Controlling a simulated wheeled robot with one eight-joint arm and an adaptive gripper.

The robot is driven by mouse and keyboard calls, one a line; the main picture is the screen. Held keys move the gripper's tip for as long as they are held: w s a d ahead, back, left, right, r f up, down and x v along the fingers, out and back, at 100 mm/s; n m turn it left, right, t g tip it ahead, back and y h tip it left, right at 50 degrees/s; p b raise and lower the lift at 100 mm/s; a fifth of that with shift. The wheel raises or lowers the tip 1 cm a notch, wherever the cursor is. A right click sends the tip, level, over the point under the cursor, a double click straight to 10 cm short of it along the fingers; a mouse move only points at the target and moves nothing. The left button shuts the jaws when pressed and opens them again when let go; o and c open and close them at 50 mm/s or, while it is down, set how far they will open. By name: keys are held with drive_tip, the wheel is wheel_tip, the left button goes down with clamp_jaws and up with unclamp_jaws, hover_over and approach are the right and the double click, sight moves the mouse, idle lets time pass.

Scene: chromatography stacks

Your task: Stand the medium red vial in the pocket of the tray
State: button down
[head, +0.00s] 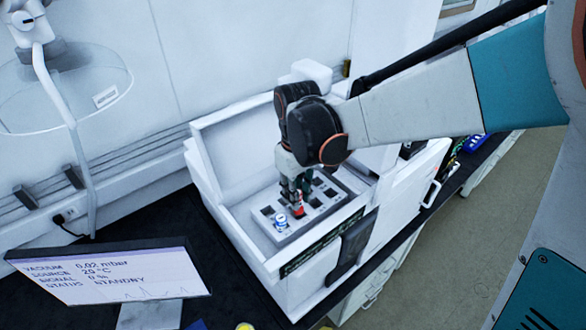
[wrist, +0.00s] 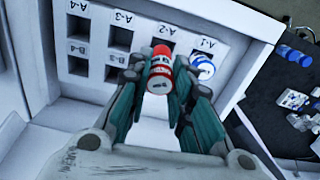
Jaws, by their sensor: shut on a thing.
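The red vial (wrist: 161,56) with white markings is held between the fingertips of my gripper (wrist: 159,70). In the head view the red vial (head: 297,211) shows as a small red patch under my gripper (head: 296,199), over the tray. The grey tray (wrist: 99,32) has square pockets labelled in rows A and B. In the wrist view the vial overlaps the A-2 and B-2 area. I cannot tell its height over the tray or whether its lower end is inside a pocket. A blue-capped vial (wrist: 203,67) stands in pocket A-1, close beside my right finger.
The tray lies inside a white open-topped instrument (head: 225,141) with raised walls. A monitor (head: 110,275) stands at the front left of the dark bench. Several blue and white items (wrist: 291,98) lie on the dark surface outside the instrument. Pockets A-3, A-4, B-3 and B-4 look empty.

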drive_tip(key=shift+f, duration=0.15)
drive_tip(key=shift+f+b, duration=1.1)
drive_tip(key=shift+f, duration=0.1)
drive_tip(key=shift+f, duration=0.1)
drive_tip(key=shift+f+b, duration=0.5)
drive_tip(key=shift+b, duration=0.1)
drive_tip(key=c, duration=1)
unclamp_jaws()
drive_tip(key=shift+o, duration=0.2)
drive_tip(key=shift+r, duration=0.15)
